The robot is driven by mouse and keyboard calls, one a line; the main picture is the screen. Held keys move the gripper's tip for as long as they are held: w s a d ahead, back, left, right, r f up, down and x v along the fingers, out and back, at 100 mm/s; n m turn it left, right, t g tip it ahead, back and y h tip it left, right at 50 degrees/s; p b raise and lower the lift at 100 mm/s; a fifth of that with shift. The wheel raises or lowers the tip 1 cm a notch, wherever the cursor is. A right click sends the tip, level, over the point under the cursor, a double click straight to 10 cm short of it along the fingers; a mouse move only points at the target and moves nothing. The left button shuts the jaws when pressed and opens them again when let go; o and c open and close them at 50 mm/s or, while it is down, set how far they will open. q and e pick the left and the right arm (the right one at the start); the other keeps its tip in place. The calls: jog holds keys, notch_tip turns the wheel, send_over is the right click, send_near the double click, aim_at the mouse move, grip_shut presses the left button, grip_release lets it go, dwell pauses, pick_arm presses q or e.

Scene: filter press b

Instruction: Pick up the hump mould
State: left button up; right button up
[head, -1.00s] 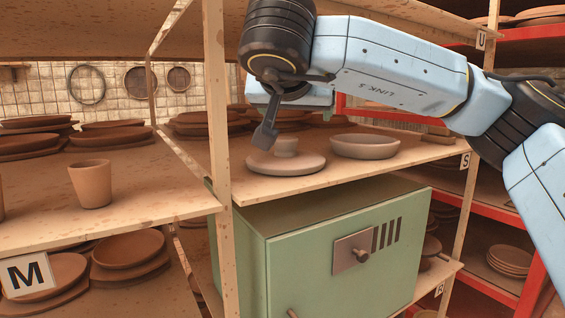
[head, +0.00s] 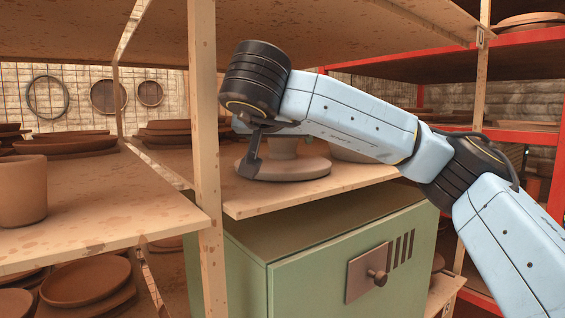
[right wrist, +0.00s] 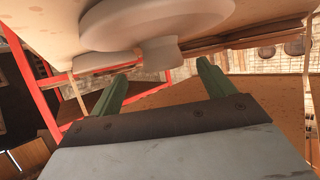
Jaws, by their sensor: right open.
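The hump mould (head: 300,171), a round grey-brown disc with a short knob, sits on the wooden shelf above the green cabinet. My right arm hides part of its knob. My right gripper (right wrist: 162,70) is open and empty, its two green fingers pointing at the knob. In the right wrist view the picture is turned over, and the mould (right wrist: 112,24) hangs at the top with its knob just beyond and between the fingertips. In the head view a dark finger (head: 251,160) overlaps the mould's left side; contact cannot be told. My left gripper is not in view.
A wooden post (head: 204,150) stands just left of the gripper. A bowl (head: 350,155) beside the mould is mostly hidden by my arm. Another shelf board (head: 330,22) hangs above. A clay cup (head: 22,190) and stacked plates stand on the left shelves.

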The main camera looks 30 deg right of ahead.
aim_at(283, 160)
jog(key=shift+x, duration=1.05)
jog(key=shift+w+d+f, duration=0.15)
jog(key=shift+w+d, duration=0.2)
jog(key=shift+d, duration=0.05)
jog(key=x, duration=0.1)
jog(key=p+x, duration=0.1)
jog(key=x, duration=0.2)
jog(key=shift+w+r+p, duration=0.25)
jog(key=shift+w+p, duration=0.1)
jog(key=shift+p, duration=0.05)
jog(key=shift+w+d+f, duration=0.15)
jog(key=shift+w+d, duration=0.1)
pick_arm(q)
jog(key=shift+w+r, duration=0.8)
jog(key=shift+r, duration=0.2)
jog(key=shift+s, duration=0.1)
pick_arm(e)
jog(key=shift+c, duration=0.2)
jog(key=shift+c, duration=1.2)
jog(key=c, duration=1.2)
jog(key=shift+c, duration=0.9)
